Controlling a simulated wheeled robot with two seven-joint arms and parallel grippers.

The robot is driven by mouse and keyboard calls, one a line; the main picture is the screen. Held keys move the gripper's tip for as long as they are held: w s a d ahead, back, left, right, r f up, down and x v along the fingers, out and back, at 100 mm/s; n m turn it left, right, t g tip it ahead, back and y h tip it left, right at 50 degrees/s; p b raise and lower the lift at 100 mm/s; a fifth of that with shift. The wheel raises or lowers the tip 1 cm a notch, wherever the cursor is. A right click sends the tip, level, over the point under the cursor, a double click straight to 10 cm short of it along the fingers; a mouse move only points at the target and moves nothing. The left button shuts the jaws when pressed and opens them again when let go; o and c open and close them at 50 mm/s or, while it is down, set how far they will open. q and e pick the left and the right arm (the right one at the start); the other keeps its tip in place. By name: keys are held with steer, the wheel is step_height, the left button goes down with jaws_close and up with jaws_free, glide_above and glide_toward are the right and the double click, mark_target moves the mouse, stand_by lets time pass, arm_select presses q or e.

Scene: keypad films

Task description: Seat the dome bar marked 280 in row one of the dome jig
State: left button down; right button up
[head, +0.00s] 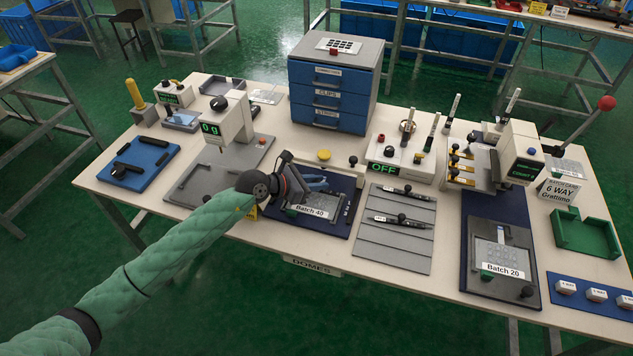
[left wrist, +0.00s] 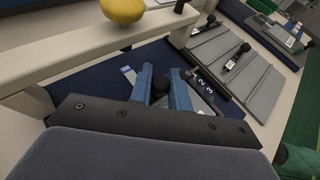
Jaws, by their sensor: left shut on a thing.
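My left gripper (head: 318,184) is over the dome jig, a dark blue base (head: 337,222) with a frame and the tag "Batch 40" (head: 307,211). In the left wrist view its blue fingers (left wrist: 162,88) are shut on a black knob (left wrist: 160,86) like those on the bars. Most of what is under the knob is hidden and I cannot read a mark on it. The row numbers (left wrist: 203,84) show to the right of the fingers. My right gripper is not in view.
A grey slotted rack (head: 395,250) right of the jig holds two bars with black knobs (head: 401,218). A yellow button (head: 324,155) tops the jig's rear crossbar.

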arm_select(q)
steer(key=shift+f+b, duration=0.5)
steer(key=shift+f, duration=0.3)
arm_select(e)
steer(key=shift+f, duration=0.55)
arm_select(q)
steer(key=c, duration=1.2)
jaws_free()
steer(key=shift+c, duration=0.2)
steer(key=shift+s+a, duration=0.1)
steer(key=shift+a, duration=0.2)
steer(key=b+v, duration=0.2)
steer(key=v, duration=0.4)
steer(key=shift+s+a+r, duration=0.3)
steer(key=shift+a+r, duration=0.05)
steer(key=shift+a, duration=0.05)
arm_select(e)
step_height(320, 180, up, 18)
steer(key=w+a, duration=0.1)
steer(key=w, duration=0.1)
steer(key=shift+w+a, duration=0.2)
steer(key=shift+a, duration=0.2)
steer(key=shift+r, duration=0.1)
